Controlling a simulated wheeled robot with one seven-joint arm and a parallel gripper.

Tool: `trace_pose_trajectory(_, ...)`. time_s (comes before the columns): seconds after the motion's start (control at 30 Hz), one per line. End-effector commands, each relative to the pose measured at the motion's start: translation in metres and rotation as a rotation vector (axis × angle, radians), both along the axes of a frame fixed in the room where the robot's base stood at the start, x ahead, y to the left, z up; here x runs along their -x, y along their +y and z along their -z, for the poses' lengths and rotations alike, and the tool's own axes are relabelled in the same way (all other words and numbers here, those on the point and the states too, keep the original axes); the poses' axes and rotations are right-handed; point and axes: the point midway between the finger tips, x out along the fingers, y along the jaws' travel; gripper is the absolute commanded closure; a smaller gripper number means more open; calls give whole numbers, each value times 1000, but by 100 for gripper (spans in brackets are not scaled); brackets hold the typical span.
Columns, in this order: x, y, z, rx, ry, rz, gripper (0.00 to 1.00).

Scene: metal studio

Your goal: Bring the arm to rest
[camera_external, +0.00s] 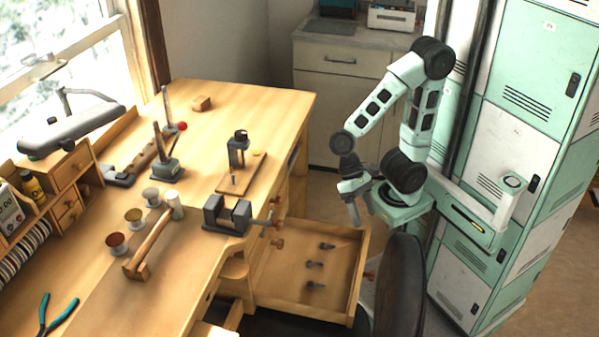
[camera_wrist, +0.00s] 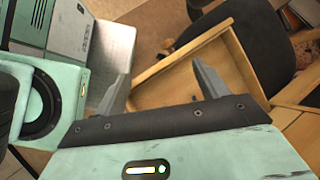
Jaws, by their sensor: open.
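My gripper (camera_external: 356,205) hangs from the folded mint-green arm, to the right of the workbench (camera_external: 285,105) and near the upper right corner of its open drawer (camera_external: 361,275). In the wrist view my gripper (camera_wrist: 160,88) has its two grey fingers wide apart with nothing between them. Behind the fingers in that view is the corner of the drawer (camera_wrist: 240,65). The fingers appear clear of the drawer, though the exact gap is hard to tell.
A dark round chair back (camera_external: 399,285) stands close below my arm. Green and white lockers (camera_external: 510,140) rise at the right. A vise (camera_external: 227,214) sits at the bench edge. A beige cabinet (camera_external: 340,88) stands behind.

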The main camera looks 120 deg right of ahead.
Motion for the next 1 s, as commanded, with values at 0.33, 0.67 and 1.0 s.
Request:
trace_pose_trajectory(0.33,27,37,-92,228,-184,-659,28)
trace_pose_trajectory(0.67,44,73,-172,359,-417,-1300,28)
trace_pose_trajectory(1.0,55,100,-211,398,-580,-1674,28)
